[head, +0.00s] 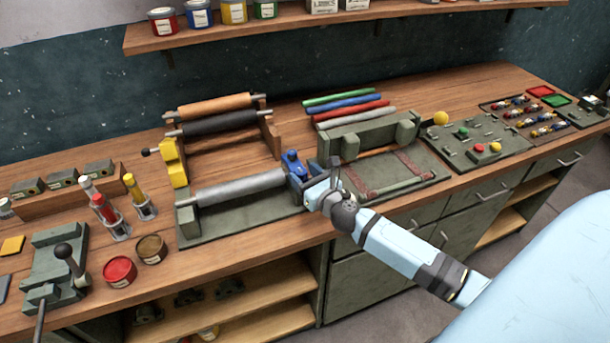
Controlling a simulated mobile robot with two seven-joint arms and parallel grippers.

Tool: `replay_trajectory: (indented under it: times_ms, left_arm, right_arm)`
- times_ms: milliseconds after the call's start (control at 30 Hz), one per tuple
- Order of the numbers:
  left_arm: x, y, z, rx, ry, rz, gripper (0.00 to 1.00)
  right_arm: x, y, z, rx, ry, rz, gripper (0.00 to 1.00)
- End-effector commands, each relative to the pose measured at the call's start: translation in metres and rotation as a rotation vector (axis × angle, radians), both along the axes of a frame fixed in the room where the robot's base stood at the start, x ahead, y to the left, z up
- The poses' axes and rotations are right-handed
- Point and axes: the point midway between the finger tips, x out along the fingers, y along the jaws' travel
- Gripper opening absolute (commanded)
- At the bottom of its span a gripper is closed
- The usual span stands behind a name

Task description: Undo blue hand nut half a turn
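The blue hand nut (292,158) stands on top of a blue end bracket (297,180) at the right end of a grey roller (240,187) on a bench-top roller frame. My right gripper (316,180) has come in from the right and is just to the right of the bracket, slightly below the nut in the picture. Its fingers are small and partly hidden, so I cannot tell whether they are open or touch the nut. My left gripper is not in view.
The wooden bench (460,92) holds a yellow bracket (173,163) at the frame's left, ink cans (119,271) and a lever press (62,262) at left, coloured rods (340,102) behind, and a control panel (478,140) at right. A shelf (330,22) hangs above.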

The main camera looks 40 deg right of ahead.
Motion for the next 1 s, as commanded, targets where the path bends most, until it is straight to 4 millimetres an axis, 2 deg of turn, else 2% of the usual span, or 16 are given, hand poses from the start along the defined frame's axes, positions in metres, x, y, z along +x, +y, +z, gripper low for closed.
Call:
replay_trajectory:
  times_ms: [300, 467, 800, 1000]
  left_arm:
    - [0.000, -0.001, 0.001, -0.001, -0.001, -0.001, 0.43]
    - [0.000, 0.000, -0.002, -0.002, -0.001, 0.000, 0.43]
    - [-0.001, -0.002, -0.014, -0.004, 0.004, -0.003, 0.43]
    - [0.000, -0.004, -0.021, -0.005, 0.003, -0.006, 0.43]
  right_arm:
    - [-0.001, 0.000, 0.000, 0.000, -0.001, -0.001, 0.62]
    - [-0.014, 0.000, -0.001, 0.000, 0.000, -0.001, 0.62]
    - [-0.086, 0.000, -0.003, -0.001, 0.002, -0.001, 0.62]
    - [-0.120, 0.000, -0.002, 0.000, 0.001, 0.000, 0.62]
